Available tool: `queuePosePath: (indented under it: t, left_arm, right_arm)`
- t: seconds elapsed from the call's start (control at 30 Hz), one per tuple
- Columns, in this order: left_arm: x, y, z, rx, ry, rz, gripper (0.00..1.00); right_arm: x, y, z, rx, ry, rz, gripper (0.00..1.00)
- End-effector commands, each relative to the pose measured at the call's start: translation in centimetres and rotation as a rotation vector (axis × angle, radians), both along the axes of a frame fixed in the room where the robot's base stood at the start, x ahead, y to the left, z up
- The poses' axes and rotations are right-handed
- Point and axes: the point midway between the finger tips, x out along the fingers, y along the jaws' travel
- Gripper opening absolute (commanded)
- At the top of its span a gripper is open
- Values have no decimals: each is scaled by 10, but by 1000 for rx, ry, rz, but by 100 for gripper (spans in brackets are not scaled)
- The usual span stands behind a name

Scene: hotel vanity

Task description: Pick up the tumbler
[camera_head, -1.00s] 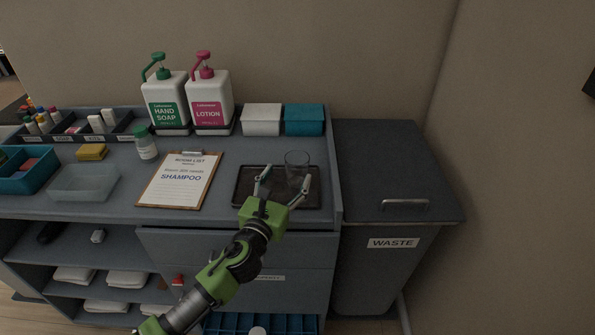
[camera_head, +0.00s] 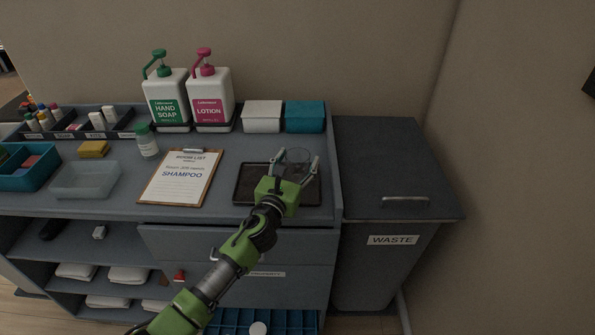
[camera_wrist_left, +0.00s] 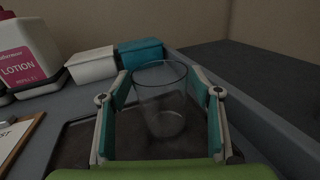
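The tumbler (camera_wrist_left: 161,103) is a clear, empty glass standing upright on the dark tray (camera_wrist_left: 75,140). In the head view the tumbler (camera_head: 298,156) shows only in part behind my left gripper (camera_head: 297,160), and the tray (camera_head: 246,186) lies near the counter's right end. In the left wrist view my left gripper (camera_wrist_left: 161,90) is open, with one finger on each side of the tumbler. A gap shows on the right; on the left the finger is very close to the glass, and I cannot tell if it touches. My right gripper is not in view.
A clipboard (camera_head: 180,178) lies left of the tray. Behind are a white box (camera_head: 262,116), a teal box (camera_head: 304,117), and soap (camera_head: 166,98) and lotion (camera_head: 210,98) pumps. A grey waste bin (camera_head: 385,165) stands right of the counter.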

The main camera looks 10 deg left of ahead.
Motion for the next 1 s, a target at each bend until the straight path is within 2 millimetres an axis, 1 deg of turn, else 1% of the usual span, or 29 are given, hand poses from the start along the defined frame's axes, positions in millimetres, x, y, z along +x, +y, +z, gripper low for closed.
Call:
queuePosePath:
  t: [0.03, 0.07, 0.1, 0.13, 0.43, 0.57, 0.67, 0.77, 1.0]
  left_arm:
    - [0, 0, 0, 0, 0, 0, 40]
    - [0, 0, 0, 0, 0, 0, 33]
    - [0, 0, 0, 0, 0, 0, 22]
    - [0, 0, 0, 0, 0, 0, 17]
    - [0, 0, 1, 0, -1, 0, 17]
    - [0, 0, 8, 2, -3, 0, 17]
    - [0, 0, 18, 4, -4, -1, 17]
    - [0, 1, 36, 4, -7, -1, 17]
    - [-33, 5, 73, 3, -5, -3, 17]
  right_arm:
    - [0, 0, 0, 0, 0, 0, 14]
    - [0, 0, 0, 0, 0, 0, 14]
    - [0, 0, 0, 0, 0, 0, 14]
    - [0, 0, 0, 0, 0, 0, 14]
    - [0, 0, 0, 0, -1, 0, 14]
    - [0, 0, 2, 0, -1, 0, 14]
    - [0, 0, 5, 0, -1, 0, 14]
    - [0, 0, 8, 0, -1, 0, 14]
    - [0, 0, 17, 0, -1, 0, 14]
